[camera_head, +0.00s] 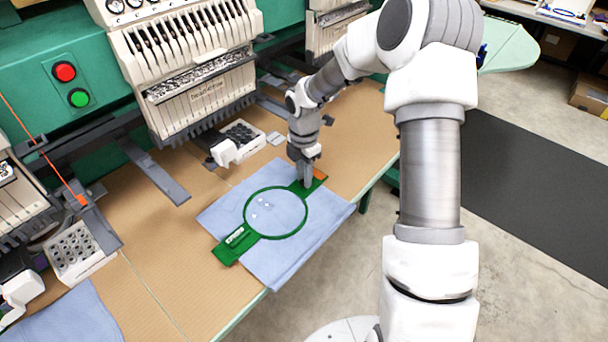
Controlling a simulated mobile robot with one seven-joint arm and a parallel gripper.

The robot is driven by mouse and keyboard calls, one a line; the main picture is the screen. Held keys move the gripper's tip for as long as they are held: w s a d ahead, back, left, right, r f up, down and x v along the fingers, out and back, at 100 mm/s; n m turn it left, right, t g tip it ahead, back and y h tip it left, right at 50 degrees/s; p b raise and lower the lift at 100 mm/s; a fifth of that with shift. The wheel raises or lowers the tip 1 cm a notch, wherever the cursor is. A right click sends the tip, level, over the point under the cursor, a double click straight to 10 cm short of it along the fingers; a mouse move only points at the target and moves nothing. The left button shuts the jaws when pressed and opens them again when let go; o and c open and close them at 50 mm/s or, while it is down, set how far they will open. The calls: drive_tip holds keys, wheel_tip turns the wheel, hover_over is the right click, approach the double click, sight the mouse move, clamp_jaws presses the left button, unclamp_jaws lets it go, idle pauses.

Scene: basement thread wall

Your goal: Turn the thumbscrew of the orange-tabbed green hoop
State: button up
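The green hoop (248,212) lies flat around light blue cloth (304,240) on the tan table. It has a green arm at the lower left with a white label (236,237), and a shorter arm at the upper right with an orange tab (319,173). My gripper (306,184) points down at the upper-right arm of the hoop, just left of the orange tab. Its fingers hide the spot beneath them. The thumbscrew cannot be made out, and I cannot tell whether the fingers are open or shut on it.
Embroidery machine heads (190,75) stand behind the table, with grey metal arms reaching over it. White bobbin trays (238,137) sit behind and at the left (78,250). More blue cloth (65,318) lies at lower left. The table's front edge runs diagonally below the hoop; bare tabletop (160,285) lies left.

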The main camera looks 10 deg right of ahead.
clamp_jaws()
